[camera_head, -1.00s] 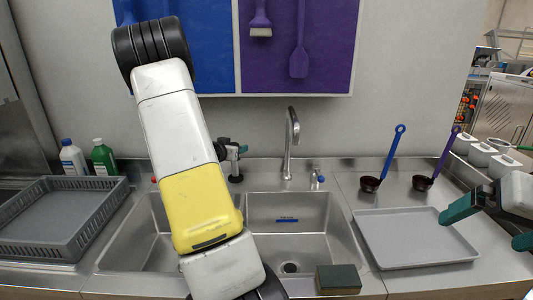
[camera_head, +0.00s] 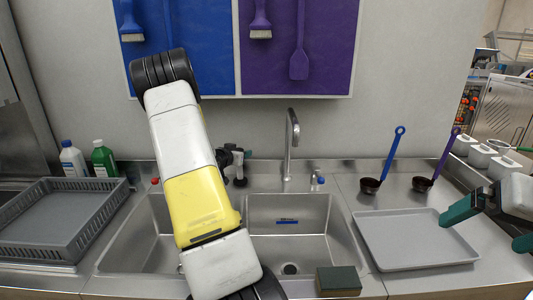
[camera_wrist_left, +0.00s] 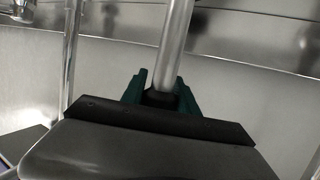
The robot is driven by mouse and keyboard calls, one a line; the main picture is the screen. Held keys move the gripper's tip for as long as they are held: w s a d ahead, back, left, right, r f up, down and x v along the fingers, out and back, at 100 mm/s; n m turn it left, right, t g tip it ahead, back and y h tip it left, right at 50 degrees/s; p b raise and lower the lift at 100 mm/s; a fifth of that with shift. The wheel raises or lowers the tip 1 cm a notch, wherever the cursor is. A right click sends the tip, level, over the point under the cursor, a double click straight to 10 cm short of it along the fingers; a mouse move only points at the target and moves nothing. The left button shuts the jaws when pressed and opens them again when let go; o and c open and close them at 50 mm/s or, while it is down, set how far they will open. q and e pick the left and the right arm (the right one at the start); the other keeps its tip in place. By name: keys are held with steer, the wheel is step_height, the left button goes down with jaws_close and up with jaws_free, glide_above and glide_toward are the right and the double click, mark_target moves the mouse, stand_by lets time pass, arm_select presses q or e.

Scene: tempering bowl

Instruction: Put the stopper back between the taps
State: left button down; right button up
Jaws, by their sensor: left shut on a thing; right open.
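My left gripper (camera_wrist_left: 160,88) is shut, with a dark piece (camera_wrist_left: 160,98), likely the stopper, between its green fingers. A bright steel tube rises just beyond the fingers; I cannot tell if it belongs to the held piece. In the head view my left arm hides most of that gripper. A dark upright piece with a round foot (camera_head: 240,181) shows beside the arm, near the sink's back ledge. The red tap (camera_head: 155,181) and the blue tap (camera_head: 321,180) stand on that ledge, either side of it. My right gripper (camera_head: 486,226) is open and empty above the right counter.
A steel spout (camera_head: 291,140) stands on the ledge right of the dark piece. The double sink (camera_head: 340,240) is in front, with a sponge (camera_head: 338,280) at its front edge. A grey tray (camera_head: 420,252) and two ladles lie right. A crate (camera_head: 110,205) stands left.

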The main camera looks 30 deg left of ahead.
arm_select(q)
steer(key=c, duration=0.9)
jaws_free()
steer(key=shift+f, duration=0.1)
steer(key=r+v, duration=0.1)
steer(key=v, duration=1.1)
steer(key=s+d+r+g+y, duration=0.1)
steer(key=d+r+g, duration=0.1)
steer(key=d+r, duration=0.55)
steer(key=d+r+g, duration=0.2)
steer(key=d+r, duration=0.2)
steer(key=d, duration=0.6)
steer(key=s+d+g+h, duration=0.1)
steer(key=s+d, duration=0.5)
steer(key=s+d+m+g+h, duration=0.1)
steer(key=s+d+g+h, duration=0.1)
steer(key=s+d, duration=0.5)
steer(key=s+d+r+g+h, duration=0.1)
steer(key=s+d, duration=0.6)
steer(key=shift+s+d+m+h, duration=0.1)
steer(key=shift+d+m+h, duration=0.15)
steer(key=shift+m+h, duration=0.15)
